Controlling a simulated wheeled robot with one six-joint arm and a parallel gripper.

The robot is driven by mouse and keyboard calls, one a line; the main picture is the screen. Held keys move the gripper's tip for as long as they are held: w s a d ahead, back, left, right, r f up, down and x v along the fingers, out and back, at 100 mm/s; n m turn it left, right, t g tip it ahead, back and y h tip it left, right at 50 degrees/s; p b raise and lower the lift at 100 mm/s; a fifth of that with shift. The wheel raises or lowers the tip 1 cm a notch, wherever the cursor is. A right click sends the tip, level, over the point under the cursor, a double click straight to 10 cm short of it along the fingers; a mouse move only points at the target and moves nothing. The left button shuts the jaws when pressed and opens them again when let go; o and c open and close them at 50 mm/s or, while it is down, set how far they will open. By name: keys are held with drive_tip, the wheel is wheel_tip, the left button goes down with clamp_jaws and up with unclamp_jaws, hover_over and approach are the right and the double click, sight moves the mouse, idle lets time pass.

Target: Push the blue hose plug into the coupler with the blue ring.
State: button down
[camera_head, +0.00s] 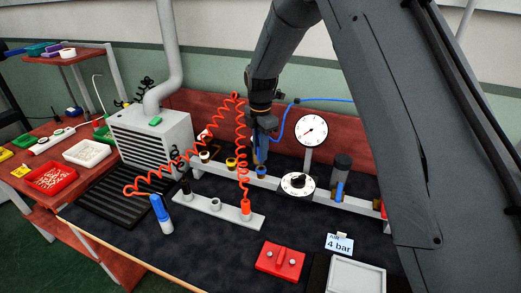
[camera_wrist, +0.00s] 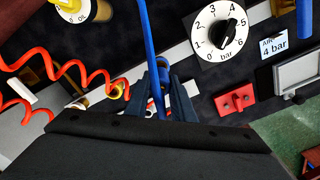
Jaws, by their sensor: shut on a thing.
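My gripper (camera_head: 262,146) is shut on the blue hose plug (camera_head: 261,151), which hangs nearly upright between the fingers. In the wrist view my gripper (camera_wrist: 163,97) shows with the blue hose (camera_wrist: 150,42) running between its fingers. The coupler with the blue ring (camera_head: 261,172) is on the white rail, right below the fingertips. I cannot tell whether the plug tip touches or enters it.
A coiled orange hose (camera_head: 241,150) hangs close to the left of my gripper. A gauge (camera_head: 312,129) and a pressure dial (camera_head: 298,184) stand to the right. A holder bar (camera_head: 216,206) lies in front, with a blue and white bottle (camera_head: 161,215) beside it.

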drive_tip(key=shift+f+b, duration=0.85)
drive_tip(key=shift+f, duration=1.1)
idle(0.5)
drive_tip(key=c, duration=1.4)
unclamp_jaws()
drive_tip(key=shift+c, duration=0.2)
drive_tip(key=shift+r, duration=0.1)
wheel_tip(320, 180, up, 8)
drive_tip(key=shift+f+b, duration=0.2)
drive_tip(key=shift+b, duration=1)
